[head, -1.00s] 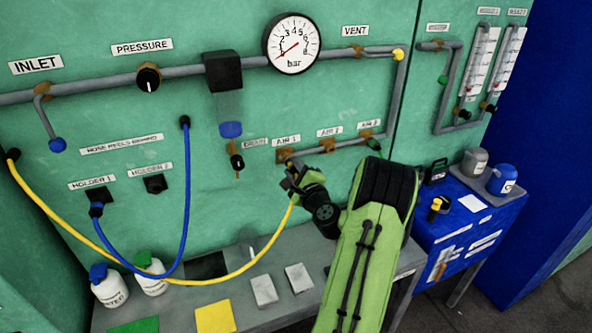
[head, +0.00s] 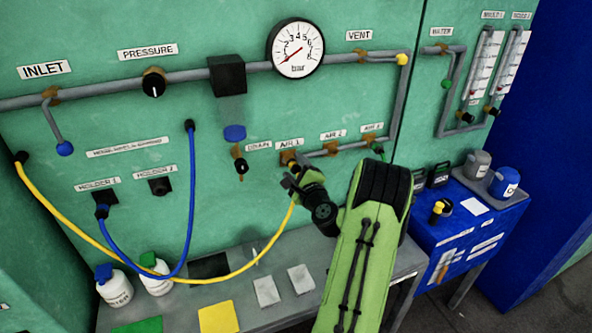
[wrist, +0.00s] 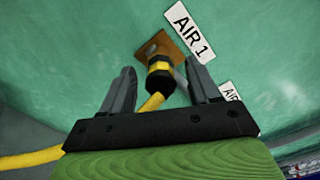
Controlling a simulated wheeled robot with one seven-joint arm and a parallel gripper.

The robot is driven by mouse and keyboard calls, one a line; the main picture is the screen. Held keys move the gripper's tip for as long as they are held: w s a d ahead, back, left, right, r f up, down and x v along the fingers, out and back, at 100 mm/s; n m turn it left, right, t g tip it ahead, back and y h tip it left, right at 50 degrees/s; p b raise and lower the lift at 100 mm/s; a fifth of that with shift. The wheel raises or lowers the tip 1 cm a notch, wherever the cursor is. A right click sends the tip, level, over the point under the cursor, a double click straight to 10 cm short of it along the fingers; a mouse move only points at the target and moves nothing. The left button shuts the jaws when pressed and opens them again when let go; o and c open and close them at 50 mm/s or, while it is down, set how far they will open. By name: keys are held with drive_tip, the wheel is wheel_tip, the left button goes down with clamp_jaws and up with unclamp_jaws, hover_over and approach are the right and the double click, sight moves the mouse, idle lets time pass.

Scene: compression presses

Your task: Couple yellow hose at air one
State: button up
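The yellow hose (head: 246,268) hangs from the left wall in a long loop and rises to the AIR 1 outlet (head: 288,157). In the wrist view its black and yellow end (wrist: 160,78) meets the brass plate (wrist: 156,46) beside the AIR 1 label (wrist: 188,32). The hose end looks seated on the outlet; whether it is locked I cannot tell. My gripper (head: 290,181) is just in front of AIR 1. In the wrist view its two fingers stand apart either side of the hose end, with gaps visible, so it is open.
A blue hose (head: 190,215) hangs left, with one end at HOLDER 1; HOLDER 2 (head: 160,187) is empty. The drain valve (head: 240,165) is close left of AIR 1, and the AIR 2 outlet (head: 331,149) close right.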

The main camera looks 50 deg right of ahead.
drive_tip(key=shift+s, duration=0.15)
drive_tip(key=shift+s+a+f+b, duration=0.15)
drive_tip(key=shift+s+b, duration=0.15)
drive_tip(key=shift+s, duration=0.05)
drive_tip(key=b+v, duration=0.8)
drive_tip(key=v, duration=0.7)
drive_tip(key=shift+w, duration=0.1)
